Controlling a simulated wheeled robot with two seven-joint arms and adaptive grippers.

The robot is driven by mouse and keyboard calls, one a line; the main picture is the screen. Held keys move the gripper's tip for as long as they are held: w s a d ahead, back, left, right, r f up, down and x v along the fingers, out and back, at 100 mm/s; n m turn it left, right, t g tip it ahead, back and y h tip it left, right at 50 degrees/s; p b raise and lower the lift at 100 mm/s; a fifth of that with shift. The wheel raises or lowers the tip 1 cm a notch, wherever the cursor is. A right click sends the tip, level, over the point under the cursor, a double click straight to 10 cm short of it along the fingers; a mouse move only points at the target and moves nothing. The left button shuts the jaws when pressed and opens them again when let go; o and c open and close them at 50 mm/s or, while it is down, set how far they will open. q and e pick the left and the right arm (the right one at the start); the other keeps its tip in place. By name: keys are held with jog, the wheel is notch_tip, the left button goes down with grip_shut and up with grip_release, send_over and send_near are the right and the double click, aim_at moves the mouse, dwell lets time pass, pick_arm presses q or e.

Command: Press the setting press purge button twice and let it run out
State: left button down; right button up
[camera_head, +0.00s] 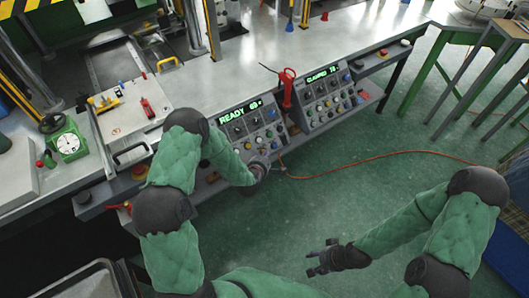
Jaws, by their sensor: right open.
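Two sloped control panels sit along the front edge of the bench. The left panel (232,128) has a green display reading "READY 60", and the right panel (312,90) has a display that seems to read "CLAMPED 70". Both carry several small knobs and coloured buttons; their labels are too small to read, so I cannot tell which is the purge button. My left gripper (262,170) is just below the front edge of the left panel, small and dark, its fingers not clear. My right gripper (316,262) is open and empty over the green floor, well away from both panels.
A red handheld tool (287,88) stands between the panels. An orange hose (400,154) crosses the floor. A white plate (130,108) with a red clamp lies left of the panels, near a green dial gauge (68,144). Green-framed tables (455,35) stand at right.

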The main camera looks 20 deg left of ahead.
pick_arm(q)
jog(key=shift+w+a+f+b, duration=0.2)
jog(key=shift+f+b, duration=0.1)
jog(key=shift+b, duration=0.1)
dwell(0.5)
jog(key=shift+r, duration=0.1)
jog(key=shift+s+d+r+p, duration=0.4)
jog(key=shift+d+r, duration=0.05)
jog(key=shift+d, duration=0.05)
jog(key=shift+r, duration=0.1)
dwell(0.4)
jog(key=s+d+r+p, duration=0.2)
jog(key=d+r, duration=0.1)
jog(key=shift+s+p, duration=0.2)
jog(key=shift+p, duration=0.1)
dwell(0.7)
